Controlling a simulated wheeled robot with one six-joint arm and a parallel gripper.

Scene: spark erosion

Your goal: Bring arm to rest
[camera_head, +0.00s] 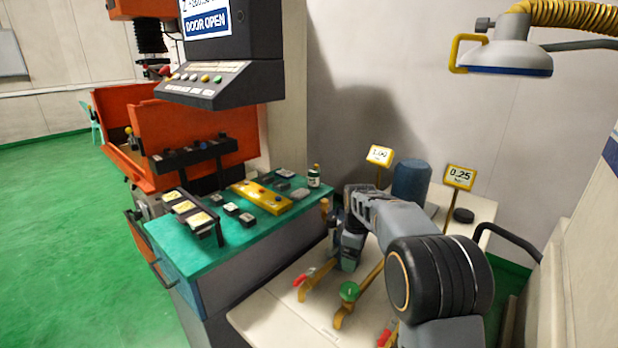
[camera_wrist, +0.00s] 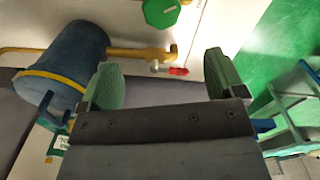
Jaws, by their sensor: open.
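My arm (camera_head: 395,220) reaches out from the lower right in the head view, bent over the pale bench, with my gripper (camera_head: 347,258) low at its far end. In the wrist view the two green finger pads of my gripper (camera_wrist: 165,80) stand wide apart with nothing held between them. Beyond the gap are a brass pipe (camera_wrist: 125,53) and a small red-handled tap (camera_wrist: 177,71). I cannot tell exactly how far the fingertips are from them.
Brass pipes with a green knob (camera_head: 349,291) and red taps (camera_head: 304,279) lie close to the gripper. A blue canister (camera_head: 411,180) and yellow signs (camera_head: 460,177) stand behind the arm. A teal-topped cabinet (camera_head: 195,258) with tools is left. Overhead hangs a lamp (camera_head: 507,55).

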